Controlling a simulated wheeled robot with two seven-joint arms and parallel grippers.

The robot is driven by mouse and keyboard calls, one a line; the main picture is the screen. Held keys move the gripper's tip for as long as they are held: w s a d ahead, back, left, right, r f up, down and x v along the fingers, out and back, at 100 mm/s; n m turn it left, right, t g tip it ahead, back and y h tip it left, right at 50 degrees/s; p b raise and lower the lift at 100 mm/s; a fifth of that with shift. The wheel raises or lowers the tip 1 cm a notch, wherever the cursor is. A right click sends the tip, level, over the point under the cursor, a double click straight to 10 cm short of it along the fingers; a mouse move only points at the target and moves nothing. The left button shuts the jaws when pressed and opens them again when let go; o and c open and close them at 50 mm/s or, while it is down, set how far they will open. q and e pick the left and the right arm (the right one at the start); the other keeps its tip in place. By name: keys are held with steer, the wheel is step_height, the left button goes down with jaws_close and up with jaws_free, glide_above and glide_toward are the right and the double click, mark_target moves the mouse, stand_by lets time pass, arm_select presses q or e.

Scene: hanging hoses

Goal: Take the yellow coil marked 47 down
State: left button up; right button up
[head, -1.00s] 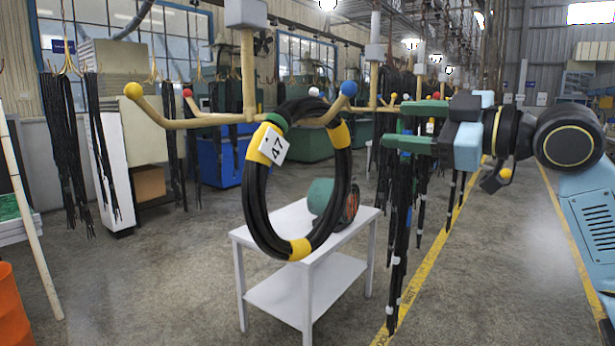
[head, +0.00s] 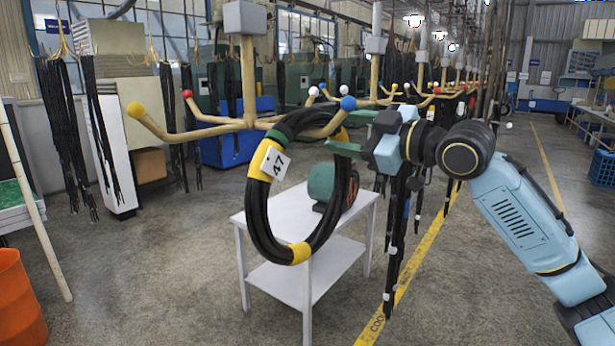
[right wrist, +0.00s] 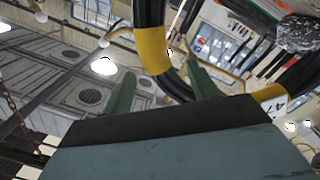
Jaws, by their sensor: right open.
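The coil marked 47 (head: 252,215) is a black hose ring with yellow bands, a green band and a white "47" tag (head: 275,163). It hangs on the wooden hanger arm that ends in a blue ball (head: 348,103). My right gripper (head: 338,132) is open at the coil's upper right side, with green fingers pointing left. In the right wrist view the coil (right wrist: 178,85) crosses near the open fingertips, a yellow band (right wrist: 153,50) close by. I cannot tell whether the coil lies between the fingers. My left gripper is not in view.
The hanger (head: 200,133) has other ball-tipped arms, one with a yellow ball (head: 136,110). A white table (head: 290,210) with a green drum (head: 320,180) stands behind the coil. Black hoses (head: 398,240) hang right of it. An orange bin (head: 18,300) is at lower left.

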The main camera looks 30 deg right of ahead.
steer(key=shift+x, duration=0.8)
jaws_close()
steer(key=shift+r, duration=0.15)
